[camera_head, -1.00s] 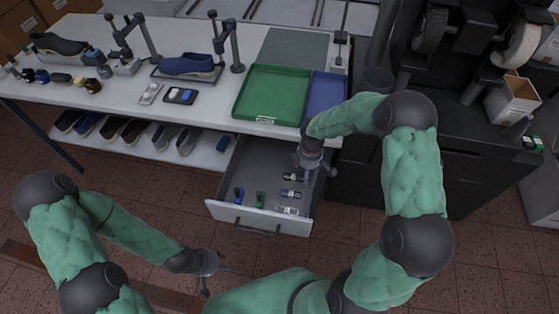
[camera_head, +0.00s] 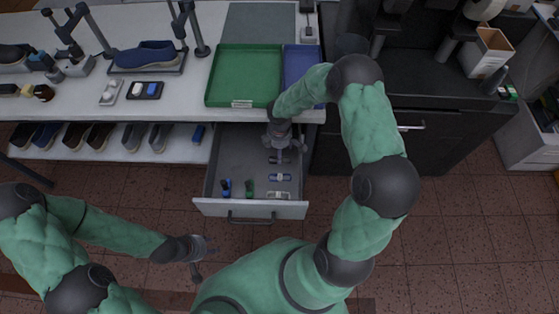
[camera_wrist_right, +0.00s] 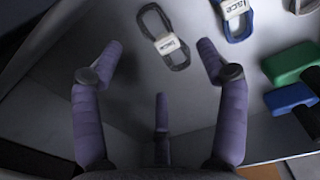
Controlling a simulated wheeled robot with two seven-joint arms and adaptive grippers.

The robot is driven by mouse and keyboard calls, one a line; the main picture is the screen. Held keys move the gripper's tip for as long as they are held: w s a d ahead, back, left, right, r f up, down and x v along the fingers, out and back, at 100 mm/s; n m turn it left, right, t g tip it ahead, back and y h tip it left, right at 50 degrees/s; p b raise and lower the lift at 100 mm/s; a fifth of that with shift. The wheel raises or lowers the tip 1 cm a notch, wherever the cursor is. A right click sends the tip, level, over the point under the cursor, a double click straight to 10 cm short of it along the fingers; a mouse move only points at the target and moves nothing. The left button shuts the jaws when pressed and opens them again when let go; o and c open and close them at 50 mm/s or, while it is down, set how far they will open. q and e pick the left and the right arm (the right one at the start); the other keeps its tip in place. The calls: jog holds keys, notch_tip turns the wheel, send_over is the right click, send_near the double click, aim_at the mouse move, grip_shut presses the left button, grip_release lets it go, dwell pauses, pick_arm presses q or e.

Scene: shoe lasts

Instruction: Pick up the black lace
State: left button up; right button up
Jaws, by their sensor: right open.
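The black lace (camera_wrist_right: 165,40) is a looped bundle with a white label band, lying in the open drawer (camera_head: 222,150). In the head view, the black lace (camera_head: 279,159) is partly covered by my right gripper (camera_head: 279,150). In the right wrist view, my right gripper (camera_wrist_right: 160,65) has its three fingers spread and empty, with the lace just beyond and between the upper two fingertips. My left gripper (camera_head: 207,257) is empty and spread, low in front of the drawer.
A blue lace (camera_wrist_right: 234,14) lies near the black one. A green-handled item (camera_wrist_right: 290,62) and a blue-handled item (camera_wrist_right: 290,98) lie further right in that view. A pale bundle (camera_head: 279,195) lies near the drawer front. A green tray (camera_head: 215,75) is on the bench above.

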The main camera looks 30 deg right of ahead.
notch_tip(320, 180, down, 4)
jog(key=shift+b, duration=0.65)
jog(key=shift+s, duration=0.1)
jog(key=c, duration=0.8)
jog(key=shift+c, duration=0.2)
jog(key=shift+r, duration=0.2)
